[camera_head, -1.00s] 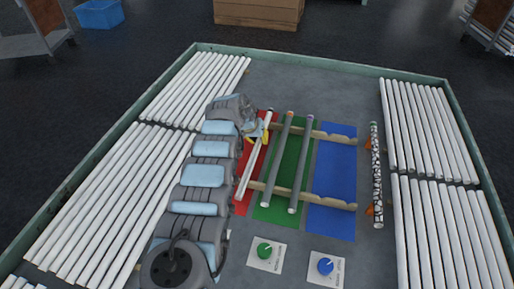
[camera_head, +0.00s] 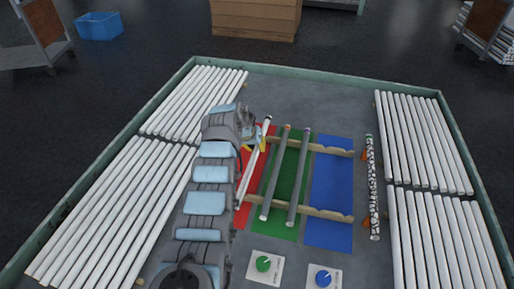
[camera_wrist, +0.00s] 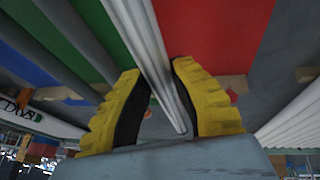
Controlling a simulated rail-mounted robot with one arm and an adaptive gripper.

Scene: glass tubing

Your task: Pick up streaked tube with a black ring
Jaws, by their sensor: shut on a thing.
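My gripper (camera_head: 263,137) is shut on a pale, faintly streaked tube (camera_head: 249,172), near its far end. The tube slants over the red mat (camera_head: 244,214) on the left of the wooden rack (camera_head: 318,147). In the wrist view the tube (camera_wrist: 152,50) runs between my two yellow ribbed fingers (camera_wrist: 156,70), one on each side. I cannot clearly make out a black ring on it. The tube looks raised off the rack rails, though the gap is hard to judge. My arm covers the area left of it.
Two grey tubes (camera_head: 275,175) (camera_head: 299,177) lie on the rack over the green mat (camera_head: 268,230). A speckled tube (camera_head: 372,190) rests on orange holders at right. White tubes (camera_head: 110,195) (camera_head: 425,145) line both sides.

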